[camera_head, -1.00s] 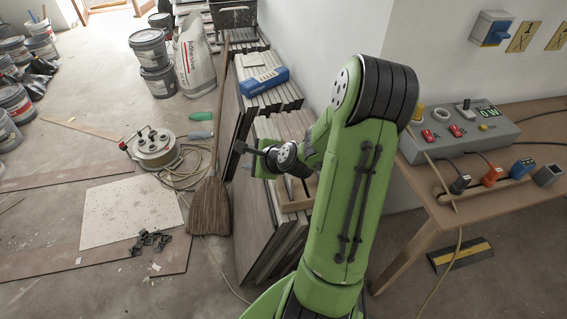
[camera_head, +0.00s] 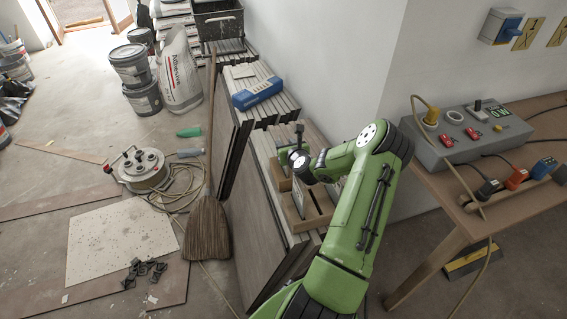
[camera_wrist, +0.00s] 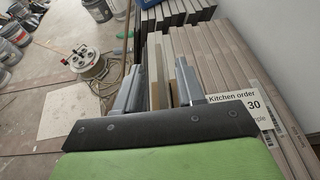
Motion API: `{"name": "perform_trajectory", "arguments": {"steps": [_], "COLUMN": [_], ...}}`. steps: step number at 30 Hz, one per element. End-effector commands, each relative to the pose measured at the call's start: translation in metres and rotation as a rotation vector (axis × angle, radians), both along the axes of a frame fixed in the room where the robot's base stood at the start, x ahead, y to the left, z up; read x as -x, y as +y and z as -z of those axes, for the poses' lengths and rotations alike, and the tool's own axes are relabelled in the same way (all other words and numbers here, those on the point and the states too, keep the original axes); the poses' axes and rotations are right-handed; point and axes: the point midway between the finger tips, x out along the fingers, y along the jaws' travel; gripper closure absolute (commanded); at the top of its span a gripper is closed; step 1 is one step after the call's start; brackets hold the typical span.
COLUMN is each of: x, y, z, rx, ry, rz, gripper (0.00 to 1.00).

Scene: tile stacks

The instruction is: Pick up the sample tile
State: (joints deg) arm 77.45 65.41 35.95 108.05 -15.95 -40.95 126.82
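My gripper (camera_head: 292,143) is above the wooden rack (camera_head: 291,212) that sits on the leaning tile stacks beside the wall. In the wrist view its two grey fingers (camera_wrist: 159,90) are apart, with pale tile edges (camera_wrist: 156,68) and a brown strip showing between and beyond them. I cannot tell whether these are within the fingers' grasp. A white label (camera_wrist: 252,106) reading "Kitchen order 30" and a partly hidden word ending in "mple" lies right of the gripper. The sample tile itself cannot be told apart with certainty; my arm hides part of the rack.
A broom (camera_head: 208,228) leans on the stacks' left side. A workbench (camera_head: 440,205) with a grey control box (camera_head: 470,130) stands to the right. A cable reel (camera_head: 139,168) is on the floor at left.

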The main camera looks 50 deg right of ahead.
Motion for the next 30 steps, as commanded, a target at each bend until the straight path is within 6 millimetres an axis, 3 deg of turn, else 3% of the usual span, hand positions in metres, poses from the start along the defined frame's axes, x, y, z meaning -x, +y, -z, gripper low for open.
{"name": "perform_trajectory", "arguments": {"steps": [5,12,20,30], "x": [-0.025,-0.028,-0.028,-0.028], "y": [-0.012,-0.015,-0.015,-0.014], "z": [0.016,0.015,0.015,0.015], "rx": [0.0,0.001,0.001,0.001], "ry": [0.0,0.002,0.002,0.002], "rz": [-0.002,-0.002,-0.002,-0.002], "gripper": [0.62,0.62,1.0,1.0]}}
